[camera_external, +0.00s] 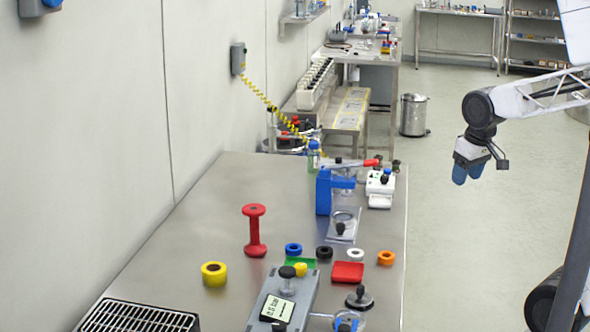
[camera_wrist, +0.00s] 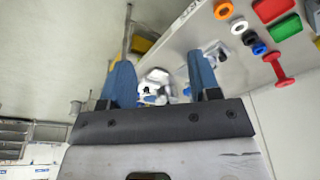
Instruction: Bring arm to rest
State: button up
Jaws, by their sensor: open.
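My gripper (camera_external: 468,174) hangs in the air to the right of the steel table (camera_external: 185,245) in the external view, beyond the table's right edge and over the floor. In the wrist view its two blue fingers (camera_wrist: 160,80) stand wide apart. Nothing is between them; the space shows the white device on the table behind. My arm comes in from the right side of the external view, with its wrist bent downward.
The table holds a red spool (camera_external: 255,231), a yellow ring (camera_external: 214,274), a blue holder (camera_external: 324,192), a white device (camera_external: 380,188), a red block (camera_external: 348,272), an orange ring (camera_external: 386,258) and a grey gauge device (camera_external: 283,300). Open floor (camera_external: 450,235) lies beneath my gripper.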

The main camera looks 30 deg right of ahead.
jog(key=shift+s+d+f, duration=0.15)
jog(key=shift+s+d, duration=0.6)
jog(key=shift+s, duration=0.2)
jog(key=shift+s+d+f, duration=0.15)
jog(key=shift+s+d, duration=0.6)
jog(key=shift+s, duration=0.15)
